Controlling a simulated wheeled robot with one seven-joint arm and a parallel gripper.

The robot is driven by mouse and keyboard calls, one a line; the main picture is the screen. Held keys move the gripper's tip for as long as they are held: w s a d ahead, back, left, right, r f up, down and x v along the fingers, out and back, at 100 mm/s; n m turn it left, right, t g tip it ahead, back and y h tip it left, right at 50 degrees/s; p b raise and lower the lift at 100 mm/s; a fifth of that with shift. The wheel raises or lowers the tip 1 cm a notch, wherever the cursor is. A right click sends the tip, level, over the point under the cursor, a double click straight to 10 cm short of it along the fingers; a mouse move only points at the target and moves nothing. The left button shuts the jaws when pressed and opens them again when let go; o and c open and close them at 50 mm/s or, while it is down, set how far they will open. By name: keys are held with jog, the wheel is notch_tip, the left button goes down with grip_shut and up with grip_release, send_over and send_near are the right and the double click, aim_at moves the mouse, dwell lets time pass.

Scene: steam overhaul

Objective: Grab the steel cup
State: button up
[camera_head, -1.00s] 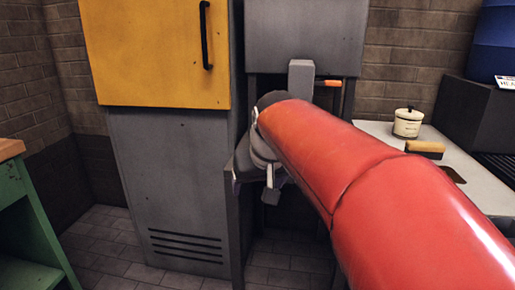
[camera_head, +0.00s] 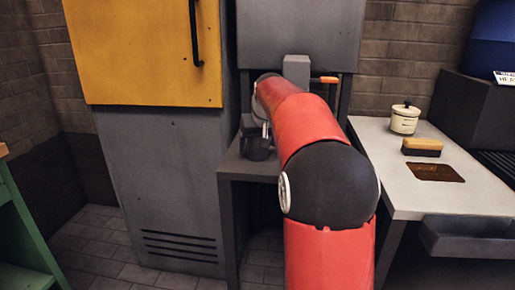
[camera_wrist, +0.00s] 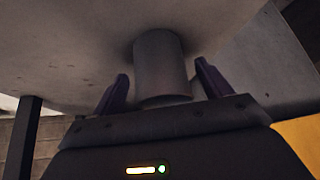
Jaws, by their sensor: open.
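A grey steel cup (camera_wrist: 160,62) stands out from a dull grey surface in the wrist view. My gripper (camera_wrist: 162,80) is open, with one dark purple finger on each side of the cup. The cup lies between the fingers, with a gap visible near the left one; I cannot tell whether the right one touches. In the head view my gripper (camera_head: 258,148) is a small dark shape over the grey stand beside the cabinet, and I cannot make out the cup there.
A tall cabinet with a yellow door (camera_head: 145,60) stands just left of the grey stand (camera_head: 232,172). To the right, a pale worktop (camera_head: 390,150) holds a lidded cream pot (camera_head: 405,119) and a wood-topped brush (camera_head: 422,146). A green bench (camera_head: 18,225) is at far left.

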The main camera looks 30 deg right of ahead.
jog(key=shift+w+f, duration=0.4)
jog(key=shift+f, duration=0.15)
jog(key=c, duration=1.1)
jog(key=shift+r, duration=0.1)
